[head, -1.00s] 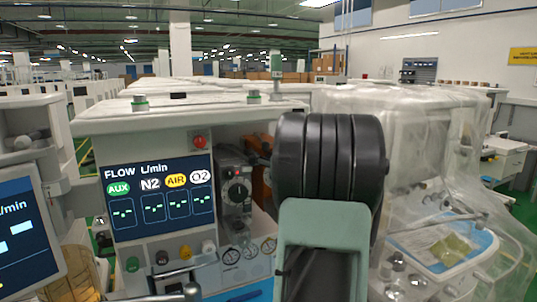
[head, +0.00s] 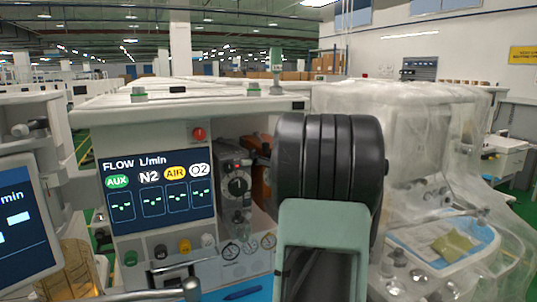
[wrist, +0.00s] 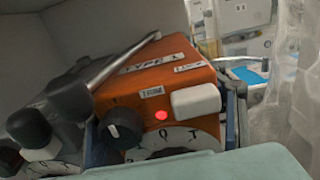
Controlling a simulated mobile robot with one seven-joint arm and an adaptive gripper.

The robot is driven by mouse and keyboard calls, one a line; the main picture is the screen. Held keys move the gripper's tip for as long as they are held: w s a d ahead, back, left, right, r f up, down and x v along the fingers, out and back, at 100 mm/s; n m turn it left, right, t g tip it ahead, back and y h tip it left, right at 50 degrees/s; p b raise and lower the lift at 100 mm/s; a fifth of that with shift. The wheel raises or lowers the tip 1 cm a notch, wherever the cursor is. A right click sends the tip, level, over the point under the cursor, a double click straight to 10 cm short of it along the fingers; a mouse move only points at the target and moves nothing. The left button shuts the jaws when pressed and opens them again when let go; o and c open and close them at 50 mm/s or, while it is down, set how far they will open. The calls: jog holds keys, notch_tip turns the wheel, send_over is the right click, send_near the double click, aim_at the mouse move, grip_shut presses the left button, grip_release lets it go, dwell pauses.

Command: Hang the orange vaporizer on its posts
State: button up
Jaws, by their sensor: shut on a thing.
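The orange vaporizer (wrist: 150,82) fills the middle of the wrist view, tilted in the picture, with a black knob, a red light, a white block and a white dial at its front. In the head view the orange vaporizer (head: 261,187) shows only as a strip beside my arm, at the right of the cart's front. My gripper (wrist: 165,115) is shut on it, with blue-grey parts at its two sides. My arm hides the gripper in the head view. A grey vaporizer (head: 236,188) with a black dial stands just left of it. The posts are hidden.
The cart's flow screen (head: 160,188) is left of the vaporizers, with several coloured knobs below. A plastic-covered cart (head: 430,130) stands close on the right. Another monitor (head: 22,225) is at the far left. A silver bar (wrist: 125,60) lies along the orange vaporizer's left side.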

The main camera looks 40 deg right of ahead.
jog(key=shift+b, duration=0.3)
jog(key=o, duration=2)
jog(key=shift+o, duration=0.7)
jog(key=shift+s, duration=0.1)
jog(key=shift+f, duration=0.45)
jog(key=v, duration=1.2)
jog(key=shift+r, duration=0.35)
